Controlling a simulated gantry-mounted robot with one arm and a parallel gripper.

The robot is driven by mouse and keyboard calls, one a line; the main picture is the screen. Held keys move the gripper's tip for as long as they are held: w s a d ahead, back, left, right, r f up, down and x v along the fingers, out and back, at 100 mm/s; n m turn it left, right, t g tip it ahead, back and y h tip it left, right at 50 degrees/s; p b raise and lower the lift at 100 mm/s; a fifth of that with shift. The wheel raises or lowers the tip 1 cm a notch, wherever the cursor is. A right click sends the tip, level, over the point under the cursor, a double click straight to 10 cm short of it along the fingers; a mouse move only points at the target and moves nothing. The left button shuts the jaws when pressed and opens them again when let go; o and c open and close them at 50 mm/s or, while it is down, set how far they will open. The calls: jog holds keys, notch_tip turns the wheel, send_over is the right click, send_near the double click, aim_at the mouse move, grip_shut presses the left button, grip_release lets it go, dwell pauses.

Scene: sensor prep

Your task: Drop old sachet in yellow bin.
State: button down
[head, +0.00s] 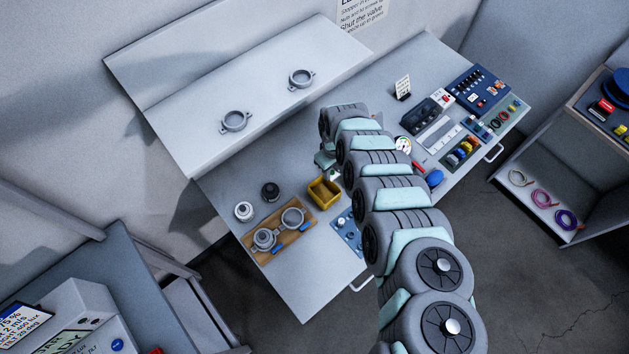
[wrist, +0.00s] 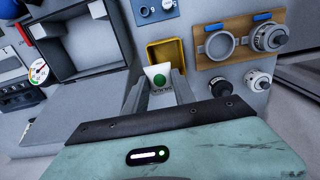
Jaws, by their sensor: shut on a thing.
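My gripper (wrist: 161,92) is shut on a white sachet (wrist: 158,72) with a green round mark, seen between the fingers in the wrist view. The yellow bin (wrist: 178,51) lies just beyond the sachet in that view, partly hidden by it. In the head view the yellow bin (head: 324,192) stands on the bench, and my gripper (head: 333,172) is close beside and above it. I cannot tell from the head view whether the sachet is over the bin's opening.
A blue plate (head: 347,232) lies in front of the bin. Instruments fill the bench's right side.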

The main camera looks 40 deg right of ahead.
jog(key=shift+w+f, duration=0.15)
jog(key=shift+w, duration=0.1)
jog(key=f+b, duration=0.5)
jog(key=b, duration=0.1)
jog(key=shift+s+f, duration=0.2)
jog(key=shift+f, duration=0.2)
jog(key=c, duration=0.9)
grip_release()
jog(key=shift+c, duration=0.2)
jog(key=shift+r, duration=0.1)
jog(key=shift+r, duration=5.35)
